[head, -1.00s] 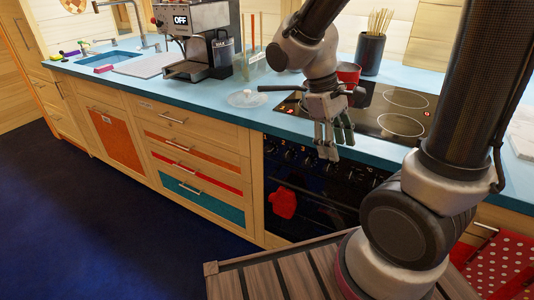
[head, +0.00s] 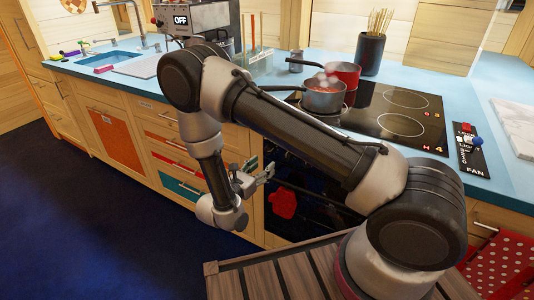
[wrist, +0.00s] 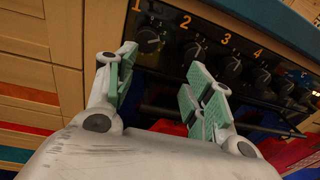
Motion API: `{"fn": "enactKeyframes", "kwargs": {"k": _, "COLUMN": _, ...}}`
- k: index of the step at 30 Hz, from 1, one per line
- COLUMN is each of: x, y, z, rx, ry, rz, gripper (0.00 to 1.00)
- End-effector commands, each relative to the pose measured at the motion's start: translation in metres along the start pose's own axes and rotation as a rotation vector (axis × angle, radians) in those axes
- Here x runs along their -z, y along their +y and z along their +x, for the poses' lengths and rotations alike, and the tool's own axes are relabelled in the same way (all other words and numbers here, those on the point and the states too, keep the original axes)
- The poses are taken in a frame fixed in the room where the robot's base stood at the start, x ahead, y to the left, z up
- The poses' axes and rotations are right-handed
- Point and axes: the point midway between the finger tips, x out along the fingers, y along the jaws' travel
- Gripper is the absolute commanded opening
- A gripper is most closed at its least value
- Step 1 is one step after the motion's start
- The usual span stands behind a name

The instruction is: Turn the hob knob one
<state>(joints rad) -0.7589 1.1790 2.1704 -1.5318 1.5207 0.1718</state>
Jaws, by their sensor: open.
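In the wrist view the hob knob one (wrist: 149,40) is a round dark knob under the orange number 1, at the left end of the oven's black panel. My gripper (wrist: 155,72) is open and empty. Its two green-padded fingers point toward the panel, one to the left of knob one and one to the lower right, apart from it. In the head view my gripper (head: 264,174) is low in front of the oven's left side, and my arm covers the row of knobs.
Knobs 2 (wrist: 195,53), 3 (wrist: 230,68) and 4 (wrist: 258,78) sit to the right. The oven handle (wrist: 165,112) runs below, with a red mitt (head: 282,204) hanging there. A pot (head: 325,97) and a red pot (head: 344,73) stand on the hob (head: 395,105).

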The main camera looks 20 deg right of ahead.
Motion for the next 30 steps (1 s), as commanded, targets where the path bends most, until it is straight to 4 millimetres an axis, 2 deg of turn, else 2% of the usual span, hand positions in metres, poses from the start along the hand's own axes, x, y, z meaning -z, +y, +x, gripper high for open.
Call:
{"fn": "enactKeyframes", "kwargs": {"k": 3, "x": -0.007, "y": 0.018, "z": -0.003, "rx": -0.074, "ry": -0.030, "rz": 0.020, "gripper": 0.53}}
{"fn": "enactKeyframes", "kwargs": {"k": 5, "x": -0.011, "y": 0.019, "z": 0.001, "rx": -0.077, "ry": -0.045, "rz": 0.031, "gripper": 0.53}}
{"fn": "enactKeyframes", "kwargs": {"k": 18, "x": -0.014, "y": 0.023, "z": 0.066, "rx": -0.073, "ry": -0.043, "rz": 0.035, "gripper": 0.53}}
{"fn": "enactKeyframes", "kwargs": {"k": 22, "x": -0.014, "y": 0.024, "z": 0.072, "rx": -0.074, "ry": -0.043, "rz": 0.035, "gripper": 0.53}}
{"fn": "enactKeyframes", "kwargs": {"k": 29, "x": -0.014, "y": 0.024, "z": 0.073, "rx": -0.075, "ry": -0.043, "rz": 0.034, "gripper": 0.53}}
{"fn": "enactKeyframes", "kwargs": {"k": 30, "x": -0.014, "y": 0.024, "z": 0.073, "rx": -0.075, "ry": -0.043, "rz": 0.034, "gripper": 0.47}}
